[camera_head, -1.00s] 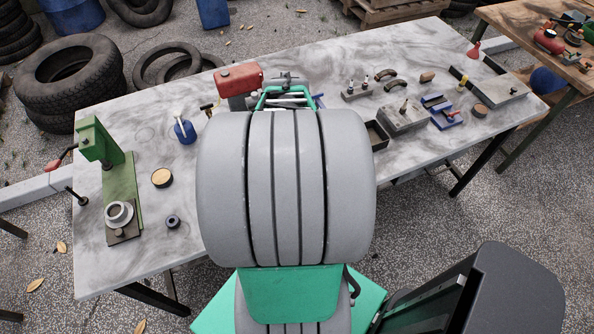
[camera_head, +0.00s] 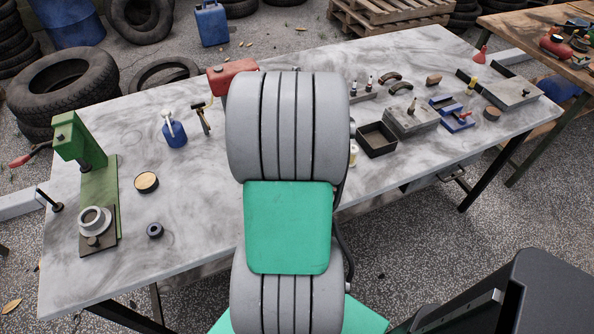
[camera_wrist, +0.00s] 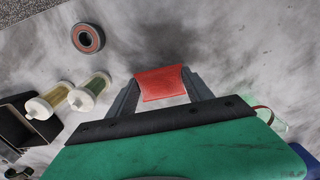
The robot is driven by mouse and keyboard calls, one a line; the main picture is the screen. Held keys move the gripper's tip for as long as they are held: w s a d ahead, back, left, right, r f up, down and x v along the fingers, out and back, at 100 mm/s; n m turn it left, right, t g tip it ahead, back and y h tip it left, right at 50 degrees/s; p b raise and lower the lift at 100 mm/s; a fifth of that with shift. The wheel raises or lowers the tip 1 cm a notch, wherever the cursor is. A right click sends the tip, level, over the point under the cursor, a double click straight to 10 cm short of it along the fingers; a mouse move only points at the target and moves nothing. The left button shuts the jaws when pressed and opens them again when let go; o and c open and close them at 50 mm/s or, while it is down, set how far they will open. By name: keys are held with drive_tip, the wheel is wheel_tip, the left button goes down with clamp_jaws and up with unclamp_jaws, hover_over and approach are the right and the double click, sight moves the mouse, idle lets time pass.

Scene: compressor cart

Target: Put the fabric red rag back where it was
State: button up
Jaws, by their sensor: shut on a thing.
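The red rag (camera_wrist: 160,83) is between the two fingers of my gripper (camera_wrist: 162,88) in the wrist view. It is a small, flat-looking red piece, and the fingers are shut on it from both sides. It is over the grey marbled tabletop (camera_wrist: 235,50); I cannot tell how high. In the head view my own arm hides the gripper and the rag. The tabletop (camera_head: 200,240) is a long grey slab there.
In the wrist view, a ring-shaped bearing (camera_wrist: 88,38), two clear-bodied filters (camera_wrist: 90,90) and a black tray (camera_wrist: 22,125) are left of the rag. In the head view, a green press (camera_head: 95,185), blue bottle (camera_head: 174,133) and red box-like part (camera_head: 222,80) stand on the table.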

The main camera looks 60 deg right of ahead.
drive_tip(key=shift+f, duration=0.2)
drive_tip(key=o, duration=1.3)
wheel_tip(320, 180, up, 12)
drive_tip(key=w+a+n+t, duration=0.1)
drive_tip(key=w+a, duration=0.3)
drive_tip(key=a, duration=0.2)
drive_tip(key=w+a+n, duration=0.2)
drive_tip(key=w+a, duration=0.1)
drive_tip(key=a, duration=0.4)
drive_tip(key=a+n, duration=0.1)
drive_tip(key=a, duration=0.5)
drive_tip(key=a+n+t, duration=0.1)
drive_tip(key=a, duration=0.5)
drive_tip(key=a+f+n+t, duration=0.1)
drive_tip(key=a, duration=0.5)
drive_tip(key=shift+a, duration=0.3)
